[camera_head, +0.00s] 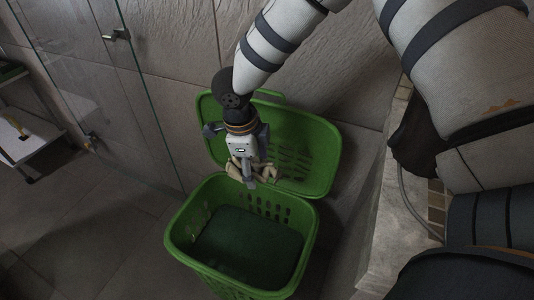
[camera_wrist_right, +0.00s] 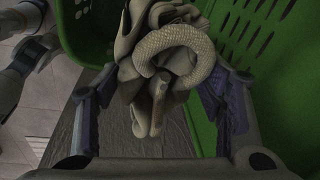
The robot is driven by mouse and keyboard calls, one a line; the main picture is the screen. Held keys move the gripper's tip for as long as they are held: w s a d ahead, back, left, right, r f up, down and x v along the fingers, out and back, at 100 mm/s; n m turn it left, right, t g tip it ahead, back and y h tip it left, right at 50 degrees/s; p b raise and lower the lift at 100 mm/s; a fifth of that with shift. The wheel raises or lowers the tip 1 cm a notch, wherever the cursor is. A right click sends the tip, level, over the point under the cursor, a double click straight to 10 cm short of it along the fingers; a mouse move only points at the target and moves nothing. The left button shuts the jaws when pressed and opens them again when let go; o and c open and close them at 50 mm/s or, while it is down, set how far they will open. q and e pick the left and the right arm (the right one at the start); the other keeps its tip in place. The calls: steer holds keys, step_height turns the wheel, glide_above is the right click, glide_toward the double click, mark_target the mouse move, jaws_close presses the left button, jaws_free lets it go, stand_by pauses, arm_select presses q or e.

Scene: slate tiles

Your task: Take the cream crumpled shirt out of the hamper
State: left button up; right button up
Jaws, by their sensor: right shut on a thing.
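The green hamper (camera_head: 172,238) stands open on the floor in the head view, its lid (camera_head: 322,160) tipped back behind it. My right gripper (camera_head: 249,178) is above the hamper's back rim, in front of the lid. It is shut on the cream crumpled shirt (camera_head: 234,171), most of which the gripper hides in this view. In the right wrist view the shirt (camera_wrist_right: 178,50) is bunched between the fingers, with a ribbed band curling over its top. The hamper's inside shows a dark green bottom and no other clothing that I can make out. My left gripper is not in view.
A glass panel (camera_head: 150,90) with a metal handle (camera_head: 117,35) stands left of the hamper. A shelf unit (camera_head: 25,140) is at the far left. A tiled ledge (camera_head: 385,220) is close on the right. The tiled floor (camera_head: 80,235) left of the hamper is clear.

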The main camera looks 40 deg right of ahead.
steer(key=w+a+b, duration=0.1)
steer(key=w+a, duration=0.1)
steer(key=a, duration=0.5)
steer(key=shift+w+a, duration=0.25)
steer(key=shift+a, duration=0.05)
steer(key=shift+s, duration=0.1)
